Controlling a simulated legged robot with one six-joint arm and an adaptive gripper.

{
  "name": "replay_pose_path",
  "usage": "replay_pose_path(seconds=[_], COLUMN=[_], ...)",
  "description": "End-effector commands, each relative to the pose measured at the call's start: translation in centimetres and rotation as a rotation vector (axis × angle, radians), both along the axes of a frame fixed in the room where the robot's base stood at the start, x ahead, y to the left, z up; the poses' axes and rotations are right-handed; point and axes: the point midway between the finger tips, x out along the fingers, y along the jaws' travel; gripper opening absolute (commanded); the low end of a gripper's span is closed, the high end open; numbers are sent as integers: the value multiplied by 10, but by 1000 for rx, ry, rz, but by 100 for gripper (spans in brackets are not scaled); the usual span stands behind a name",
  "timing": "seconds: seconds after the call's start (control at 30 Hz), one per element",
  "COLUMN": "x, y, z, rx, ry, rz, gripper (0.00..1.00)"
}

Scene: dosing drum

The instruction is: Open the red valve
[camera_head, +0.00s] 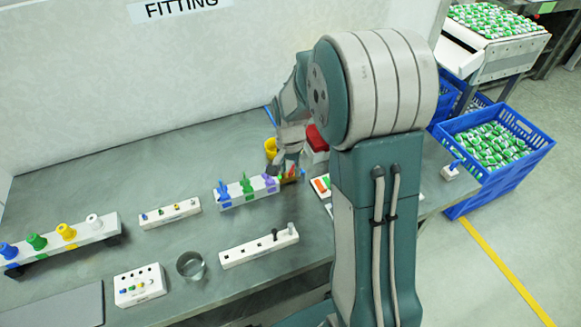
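A white bar (236,201) on the bench carries a row of coloured valves: blue (222,189), green (247,185) and purple (269,182). At its right end a small red-orange piece (291,174) shows, likely the red valve, partly covered by my gripper. My gripper (288,167) is at the end of the grey-green arm, pointing down over that right end. It is small and partly blocked here, so I cannot tell whether its fingers are open, shut or touching the valve.
A yellow cup (271,148) and a red object (317,138) lie behind my gripper. A metal cup (191,265), a white block (259,249) and a longer valve rack (62,245) stand on the bench. Blue crates (530,152) with green-white packs are right, beyond my arm.

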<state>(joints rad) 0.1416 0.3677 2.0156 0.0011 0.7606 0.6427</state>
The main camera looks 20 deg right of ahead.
Motion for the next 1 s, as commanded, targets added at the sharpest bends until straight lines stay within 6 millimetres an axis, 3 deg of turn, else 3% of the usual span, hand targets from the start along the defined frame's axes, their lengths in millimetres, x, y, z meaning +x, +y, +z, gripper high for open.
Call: replay_pose_path(seconds=[0.33,0.8,1.0], x=[1,2,2], y=[-1,1,1], z=[10,100,118], rx=[-1,-1,-1], ry=[-6,-3,-1], rz=[0,1,1], gripper=[43,43,43])
